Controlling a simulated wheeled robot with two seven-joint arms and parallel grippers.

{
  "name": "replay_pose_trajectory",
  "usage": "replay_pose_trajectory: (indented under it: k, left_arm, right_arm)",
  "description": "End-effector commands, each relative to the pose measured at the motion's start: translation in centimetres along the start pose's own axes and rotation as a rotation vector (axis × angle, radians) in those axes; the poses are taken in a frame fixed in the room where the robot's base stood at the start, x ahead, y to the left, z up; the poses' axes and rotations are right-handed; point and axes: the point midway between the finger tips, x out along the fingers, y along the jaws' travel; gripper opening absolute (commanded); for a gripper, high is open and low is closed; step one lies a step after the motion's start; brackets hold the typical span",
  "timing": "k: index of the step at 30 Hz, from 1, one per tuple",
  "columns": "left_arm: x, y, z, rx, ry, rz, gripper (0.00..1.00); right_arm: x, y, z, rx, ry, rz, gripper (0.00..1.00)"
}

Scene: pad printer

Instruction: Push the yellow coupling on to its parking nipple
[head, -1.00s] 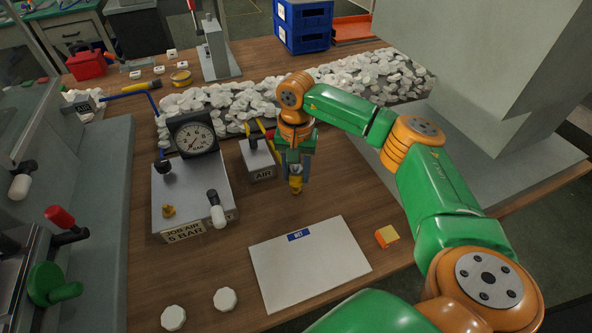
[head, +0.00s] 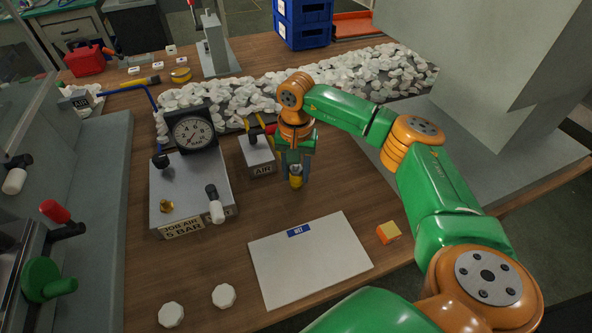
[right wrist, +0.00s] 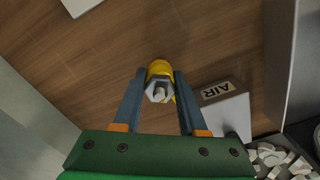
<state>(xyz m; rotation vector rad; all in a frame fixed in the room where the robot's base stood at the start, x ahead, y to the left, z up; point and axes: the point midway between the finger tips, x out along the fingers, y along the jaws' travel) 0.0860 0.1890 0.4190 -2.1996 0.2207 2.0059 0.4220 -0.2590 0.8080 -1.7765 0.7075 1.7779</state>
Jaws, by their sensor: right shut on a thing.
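The yellow coupling (head: 296,182) is held in my right gripper (head: 296,174), above the wooden table in the head view. In the right wrist view, the coupling (right wrist: 160,69) sits between the two fingertips of the right gripper (right wrist: 158,84), with a metal hex end facing the camera. A brass fitting (head: 167,206) stands on the grey box marked JOB AIR 5 BAR (head: 190,190), left of and apart from the coupling. I cannot tell for sure that this fitting is the parking nipple. My left gripper is not in view.
A grey AIR box (head: 258,155) stands just left of my right gripper. A pressure gauge (head: 193,133) and black-and-white lever (head: 215,204) rise from the larger box. A white sheet (head: 310,260) lies in front; white pieces (head: 220,105) are heaped behind.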

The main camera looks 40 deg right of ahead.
Motion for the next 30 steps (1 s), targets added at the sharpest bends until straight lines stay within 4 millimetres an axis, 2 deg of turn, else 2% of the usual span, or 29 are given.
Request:
replay_pose_trajectory:
  k: [13, 14, 17, 18, 26, 30]
  left_arm:
    - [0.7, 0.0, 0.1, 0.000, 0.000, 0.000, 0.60]
    - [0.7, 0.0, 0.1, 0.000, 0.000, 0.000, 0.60]
    - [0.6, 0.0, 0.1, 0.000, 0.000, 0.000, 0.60]
    - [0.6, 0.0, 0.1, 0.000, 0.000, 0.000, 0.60]
    - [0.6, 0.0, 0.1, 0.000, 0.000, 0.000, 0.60]
    - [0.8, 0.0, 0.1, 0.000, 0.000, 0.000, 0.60]
  right_arm:
    - [1.0, 0.0, 0.0, 0.000, 0.000, 0.001, 0.00]
    - [0.9, 0.0, 0.0, 0.000, -0.001, 0.001, 0.47]
    - [0.9, 0.0, 0.0, 0.000, -0.001, 0.001, 0.73]
    - [0.9, 0.0, 0.0, 0.000, 0.000, 0.001, 0.76]
    - [0.8, 0.0, 0.0, 0.000, 0.000, 0.000, 0.76]
    - [-1.4, -0.1, -0.1, -0.001, 0.002, -0.003, 0.76]
